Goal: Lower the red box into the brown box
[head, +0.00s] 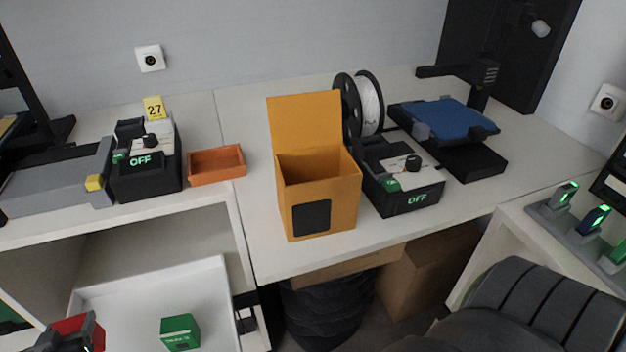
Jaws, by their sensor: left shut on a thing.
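The red box (72,324) is at the bottom left in the head view, partly hidden by my left gripper (75,340). The gripper is shut on it, over the front of the white drawer and at the picture's lower edge. The brown box (340,201) stands upright on the desk in the middle, well to the right of and beyond the gripper. Its lid is up at the back, its top is open, and a dark square marks its front. The part of its inside that shows looks empty. My right gripper is not in view.
A green box (180,332) is in the open white drawer (215,285). An orange tray (217,179) and a black device (146,185) stand left of the brown box. Another black device (403,200) and a spool (369,103) stand close to its right. Desk before the tray is clear.

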